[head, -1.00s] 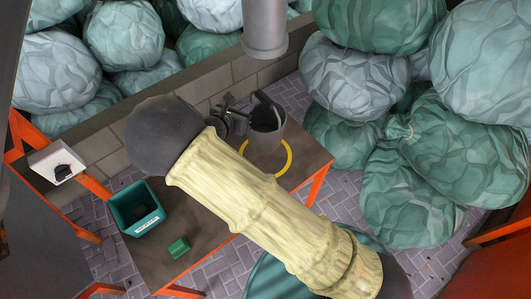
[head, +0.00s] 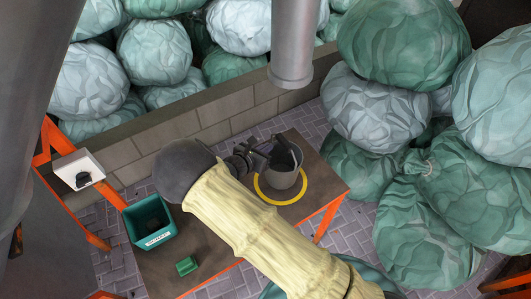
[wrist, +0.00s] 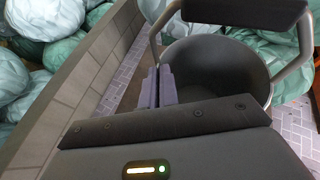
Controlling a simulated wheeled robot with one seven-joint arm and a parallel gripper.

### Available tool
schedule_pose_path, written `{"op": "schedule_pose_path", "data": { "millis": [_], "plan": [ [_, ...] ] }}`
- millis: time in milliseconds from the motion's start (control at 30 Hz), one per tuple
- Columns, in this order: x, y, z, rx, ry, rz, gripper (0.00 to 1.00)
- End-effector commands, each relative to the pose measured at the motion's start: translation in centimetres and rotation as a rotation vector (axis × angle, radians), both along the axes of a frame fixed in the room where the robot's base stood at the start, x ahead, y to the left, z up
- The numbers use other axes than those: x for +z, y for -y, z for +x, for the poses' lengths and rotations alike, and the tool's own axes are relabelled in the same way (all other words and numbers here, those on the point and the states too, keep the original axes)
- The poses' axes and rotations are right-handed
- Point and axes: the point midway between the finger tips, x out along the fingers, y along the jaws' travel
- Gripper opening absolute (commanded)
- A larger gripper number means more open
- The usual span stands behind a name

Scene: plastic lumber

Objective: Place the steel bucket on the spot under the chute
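The grey steel bucket (head: 284,178) is upright over the middle of the yellow ring (head: 261,193) on the table; whether its base touches the table is unclear. The chute (head: 291,50) is a grey pipe hanging above and behind it. My gripper (head: 258,158) is at the bucket's left side. In the wrist view the bucket (wrist: 222,62) is to the right of my fingers (wrist: 159,88), which are close together at its near-left edge, by the handle's end, and appear shut on it. The dark handle grip (wrist: 245,12) stands raised above the opening.
A teal bin (head: 150,225) and a small green block (head: 187,266) are on the brown table (head: 212,252). A white box with a dark knob (head: 78,170) is at the left. A block wall (head: 215,133) runs behind, and big green bales (head: 435,195) fill the right.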

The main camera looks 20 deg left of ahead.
Motion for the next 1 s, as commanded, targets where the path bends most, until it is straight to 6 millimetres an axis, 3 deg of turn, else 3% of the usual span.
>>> {"op": "schedule_pose_path", "data": {
  "millis": [200, 567, 700, 1000],
  "plan": [
    [-2.5, 0.1, 0.1, 0.0, 0.001, -0.003, 0.0],
    [-3.0, 0.0, 0.0, 0.0, 0.001, -0.002, 0.0],
    [-2.9, 0.0, 0.0, -0.001, 0.0, -0.001, 0.24],
    [-2.8, 0.0, 0.0, -0.001, 0.0, 0.0, 0.24]
  ]
}}
